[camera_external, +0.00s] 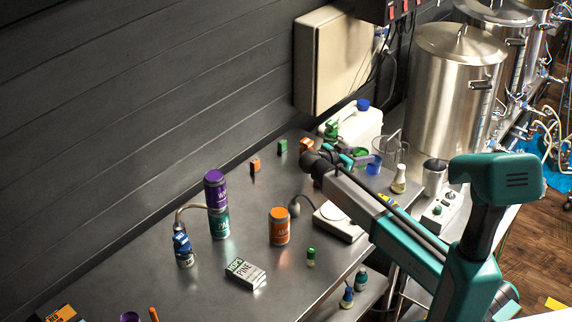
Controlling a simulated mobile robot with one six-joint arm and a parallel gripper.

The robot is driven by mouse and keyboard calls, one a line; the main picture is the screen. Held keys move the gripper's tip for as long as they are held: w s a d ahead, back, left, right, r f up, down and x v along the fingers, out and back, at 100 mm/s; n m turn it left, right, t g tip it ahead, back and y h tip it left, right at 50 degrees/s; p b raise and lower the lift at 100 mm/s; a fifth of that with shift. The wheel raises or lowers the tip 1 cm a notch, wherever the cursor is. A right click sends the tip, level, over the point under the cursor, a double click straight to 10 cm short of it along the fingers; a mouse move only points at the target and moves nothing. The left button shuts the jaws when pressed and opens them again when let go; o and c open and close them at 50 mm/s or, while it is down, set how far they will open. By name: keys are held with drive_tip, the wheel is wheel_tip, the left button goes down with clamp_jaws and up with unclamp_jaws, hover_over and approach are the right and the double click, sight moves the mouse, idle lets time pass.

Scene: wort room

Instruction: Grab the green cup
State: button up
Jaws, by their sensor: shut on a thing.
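The green cup (361,153) is on the far right part of the steel table, just left of and behind a blue cup (374,165). My gripper (352,158), with teal fingers, reaches in from the right and is shut on the green cup. The fingers and my dark wrist cover part of the cup. I cannot tell whether the cup is lifted off the table or still touching it.
A purple can (215,189) stands on a green can (219,224); an orange can (279,227) is nearby. A white scale (338,222) sits under my arm. A glass flask (399,179) stands right of the cups. The table's left middle (130,262) is clear.

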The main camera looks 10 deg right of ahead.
drive_tip(key=shift+r, duration=1.2)
drive_tip(key=shift+w, duration=0.1)
